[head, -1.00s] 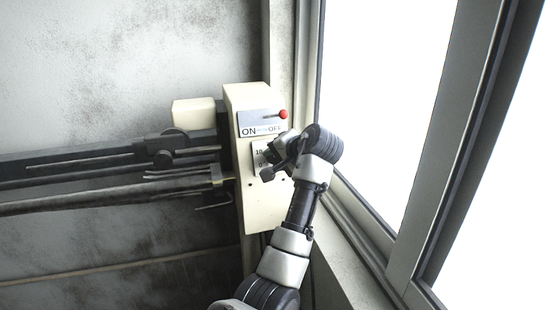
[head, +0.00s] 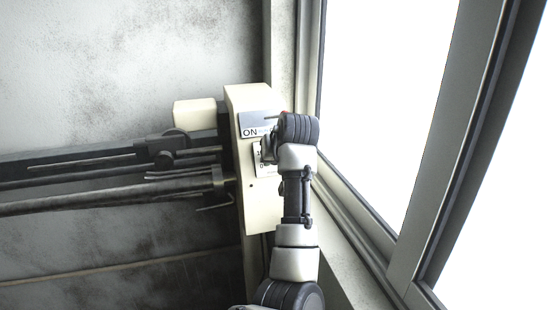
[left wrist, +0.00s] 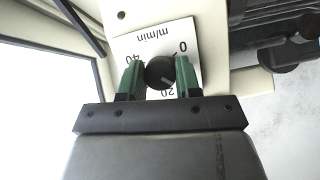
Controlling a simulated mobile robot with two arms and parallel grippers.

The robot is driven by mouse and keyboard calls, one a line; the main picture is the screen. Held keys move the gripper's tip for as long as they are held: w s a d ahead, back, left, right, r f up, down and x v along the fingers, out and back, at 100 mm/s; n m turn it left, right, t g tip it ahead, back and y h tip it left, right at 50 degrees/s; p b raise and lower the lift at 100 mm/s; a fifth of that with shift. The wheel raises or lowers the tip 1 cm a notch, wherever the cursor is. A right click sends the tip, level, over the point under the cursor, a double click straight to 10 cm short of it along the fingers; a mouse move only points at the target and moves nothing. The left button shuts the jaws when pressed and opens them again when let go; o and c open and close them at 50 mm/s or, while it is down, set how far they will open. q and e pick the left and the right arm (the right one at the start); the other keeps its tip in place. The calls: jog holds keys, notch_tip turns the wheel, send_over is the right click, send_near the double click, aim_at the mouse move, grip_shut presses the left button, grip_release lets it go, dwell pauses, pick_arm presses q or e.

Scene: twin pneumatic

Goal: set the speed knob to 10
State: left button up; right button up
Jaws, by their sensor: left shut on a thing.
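The speed knob (left wrist: 160,72) is a round black knob on a white dial plate (left wrist: 150,38) marked m/min, with 0, 20 and 40 readable in the left wrist view. A pale mark on the knob points to the lower right, near the 20 side; its exact reading cannot be told. My left gripper (left wrist: 159,78) has its green fingers on both sides of the knob and is shut on it. In the head view my left gripper (head: 267,150) is at the dial, and my wrist hides most of the knob and plate. My right gripper is not in view.
The cream machine housing (head: 262,208) carries the ON/OFF plate (head: 255,121) above the dial. Its red-tipped lever is almost hidden behind my wrist. Dark rails (head: 110,198) run left from the housing. A bright window frame (head: 375,220) stands close on the right.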

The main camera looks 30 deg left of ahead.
pick_arm(q)
jog(key=shift+f+n+t+h, duration=0.15)
jog(key=shift+n+t+h, duration=0.15)
jog(key=shift+n, duration=0.6)
jog(key=o, duration=0.9)
jog(key=b+v, duration=0.4)
jog(key=v, duration=0.7)
jog(key=shift+s, duration=0.1)
jog(key=shift+a+f, duration=0.1)
